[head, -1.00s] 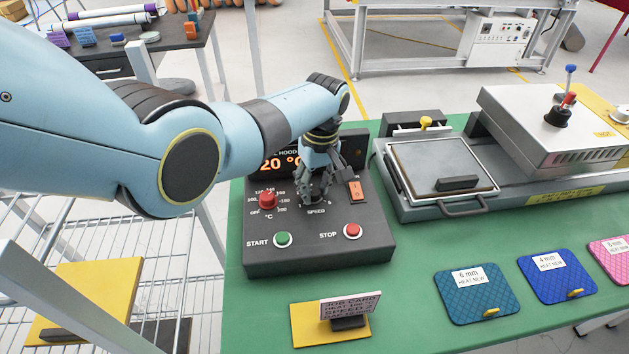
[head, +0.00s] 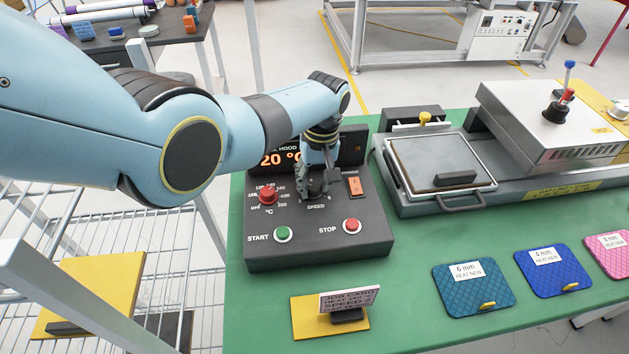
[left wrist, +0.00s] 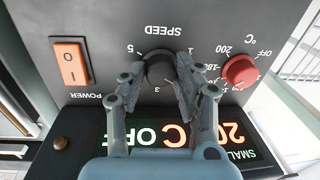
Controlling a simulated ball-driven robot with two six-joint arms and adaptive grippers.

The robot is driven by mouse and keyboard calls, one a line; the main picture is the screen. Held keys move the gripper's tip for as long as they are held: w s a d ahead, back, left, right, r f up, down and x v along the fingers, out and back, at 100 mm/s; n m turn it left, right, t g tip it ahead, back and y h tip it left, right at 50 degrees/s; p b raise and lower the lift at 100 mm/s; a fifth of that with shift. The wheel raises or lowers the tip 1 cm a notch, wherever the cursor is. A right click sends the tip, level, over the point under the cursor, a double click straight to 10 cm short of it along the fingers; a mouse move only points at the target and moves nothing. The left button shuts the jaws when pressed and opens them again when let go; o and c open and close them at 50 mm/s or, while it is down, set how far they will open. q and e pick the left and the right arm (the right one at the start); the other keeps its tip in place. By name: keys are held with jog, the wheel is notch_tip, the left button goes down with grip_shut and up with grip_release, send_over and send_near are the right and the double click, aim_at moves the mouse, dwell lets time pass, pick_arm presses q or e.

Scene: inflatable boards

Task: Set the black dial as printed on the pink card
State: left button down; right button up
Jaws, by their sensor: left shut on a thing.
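The black dial (left wrist: 160,70) labelled SPEED sits on the dark control box (head: 318,250), between the red dial (head: 268,196) and the orange power switch (head: 355,186). My left gripper (head: 314,192) is down over it and hides most of it in the head view. In the left wrist view my left gripper (left wrist: 158,82) has a finger on each side of the dial, shut on it. Numbers 5, 3 and 1 show around it; I cannot make out its pointer. The pinkish job card (head: 350,299) stands by the front of the box, with heat and speed lines too small to read surely.
A yellow plate (head: 303,322) lies under the card. Green start (head: 283,235) and red stop (head: 351,226) buttons are on the box front. A flat press (head: 440,165) stands to the right. Teal (head: 470,300), blue (head: 550,279) and pink (head: 612,250) pads lie on the green table.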

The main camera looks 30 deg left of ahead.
aim_at(319, 185)
pick_arm(q)
jog(key=c, duration=0.9)
grip_release()
jog(key=shift+c, duration=0.2)
jog(key=shift+r, duration=0.1)
notch_tip(319, 185, up, 12)
jog(key=shift+w+d, duration=0.35)
jog(key=shift+d, duration=0.05)
